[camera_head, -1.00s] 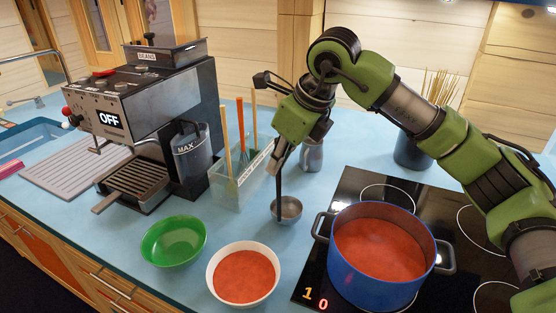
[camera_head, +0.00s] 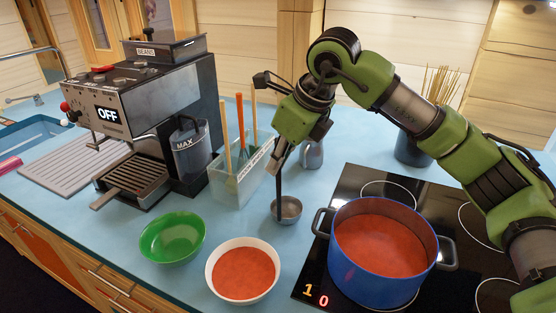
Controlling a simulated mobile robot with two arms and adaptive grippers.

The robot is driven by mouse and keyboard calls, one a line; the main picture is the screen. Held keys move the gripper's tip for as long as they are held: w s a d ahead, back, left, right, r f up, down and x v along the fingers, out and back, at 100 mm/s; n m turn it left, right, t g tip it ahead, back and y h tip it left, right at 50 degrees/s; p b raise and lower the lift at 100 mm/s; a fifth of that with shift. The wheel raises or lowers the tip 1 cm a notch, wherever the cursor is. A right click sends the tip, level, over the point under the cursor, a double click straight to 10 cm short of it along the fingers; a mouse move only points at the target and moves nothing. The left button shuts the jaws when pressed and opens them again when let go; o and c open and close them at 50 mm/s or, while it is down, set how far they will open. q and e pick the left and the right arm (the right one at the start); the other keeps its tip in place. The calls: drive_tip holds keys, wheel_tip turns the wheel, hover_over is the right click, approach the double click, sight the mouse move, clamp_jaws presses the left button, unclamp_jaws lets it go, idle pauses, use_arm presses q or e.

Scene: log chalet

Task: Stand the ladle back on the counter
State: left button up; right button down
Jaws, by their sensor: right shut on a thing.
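The ladle has a dark upright handle and a round metal bowl (camera_head: 287,210), low at the blue counter (camera_head: 215,222) between the utensil holder and the pot. I cannot tell whether the bowl touches the counter. My right gripper (camera_head: 279,168) is shut on the upper part of the ladle's handle and points down. The arm reaches in from the right, above the hob. My left gripper is not in view.
A blue pot (camera_head: 352,274) of red soup stands on the black hob (camera_head: 352,184), right of the ladle. A white bowl (camera_head: 216,286) of soup and an empty green bowl (camera_head: 172,238) stand in front. A clear utensil holder (camera_head: 228,189), a metal jug (camera_head: 313,154) and a coffee machine (camera_head: 187,88) stand behind and left.

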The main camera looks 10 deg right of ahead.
drive_tip(key=c, duration=2)
unclamp_jaws()
drive_tip(key=shift+c, duration=0.2)
drive_tip(key=shift+r, duration=0.1)
drive_tip(key=v, duration=1.2)
